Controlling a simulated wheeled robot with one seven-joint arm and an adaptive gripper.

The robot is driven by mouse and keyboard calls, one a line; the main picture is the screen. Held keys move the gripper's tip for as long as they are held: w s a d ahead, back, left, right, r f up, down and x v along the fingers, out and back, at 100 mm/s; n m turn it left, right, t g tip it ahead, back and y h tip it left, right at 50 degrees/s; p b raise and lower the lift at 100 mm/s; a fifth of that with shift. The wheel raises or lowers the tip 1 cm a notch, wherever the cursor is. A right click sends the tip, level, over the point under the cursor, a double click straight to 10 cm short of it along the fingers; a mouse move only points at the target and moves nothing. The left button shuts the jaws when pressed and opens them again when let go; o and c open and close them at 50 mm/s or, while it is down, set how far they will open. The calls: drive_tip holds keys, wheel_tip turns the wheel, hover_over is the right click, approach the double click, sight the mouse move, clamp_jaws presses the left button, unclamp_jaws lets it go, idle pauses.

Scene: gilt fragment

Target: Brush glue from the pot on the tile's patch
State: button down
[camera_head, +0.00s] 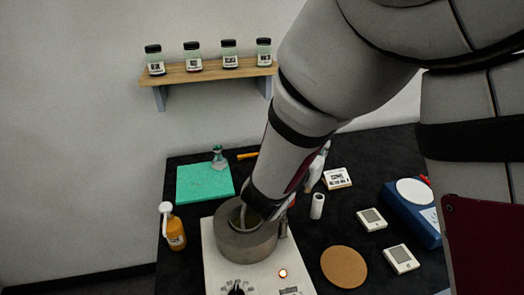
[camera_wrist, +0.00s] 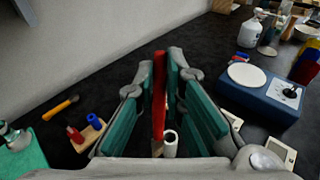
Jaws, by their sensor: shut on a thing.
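My gripper (camera_wrist: 158,95) is shut on a long red thing (camera_wrist: 159,85), which stands between its teal-padded fingers in the wrist view. It looks like a brush handle, but its lower end is hidden. In the head view my arm reaches down to a grey metal pot (camera_head: 247,243) on a white hot plate (camera_head: 222,268) with a lit orange lamp. My gripper is mostly hidden there, at the pot's back right rim. I cannot tell whether the held thing touches glue. A small pale square with dark marks (camera_head: 337,178) lies behind right; I cannot tell whether it is the tile.
A green mat (camera_head: 203,184) lies left, with a glass flask (camera_head: 218,158) at its back edge. An orange bottle (camera_head: 174,228) stands left of the pot. A cork disc (camera_head: 344,267), two small white devices (camera_head: 371,220) and a blue scale (camera_head: 408,212) are right. A jar shelf (camera_head: 207,72) hangs behind.

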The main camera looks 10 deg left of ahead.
drive_tip(key=s+a+r+g+y+p, duration=0.1)
drive_tip(key=s+a+r+p, duration=0.15)
drive_tip(key=s+a, duration=0.8)
wheel_tip(320, 180, down, 6)
drive_tip(key=w+a+b, duration=0.1)
drive_tip(key=b, duration=0.3)
drive_tip(key=shift+w+a, duration=0.15)
drive_tip(key=shift+f+b, duration=0.4)
drive_tip(key=shift+f, duration=0.25)
idle(1.8)
wheel_tip(320, 180, up, 7)
drive_tip(key=p, duration=0.3)
drive_tip(key=shift+p, duration=0.4)
drive_tip(key=shift+r, duration=0.1)
idle(0.5)
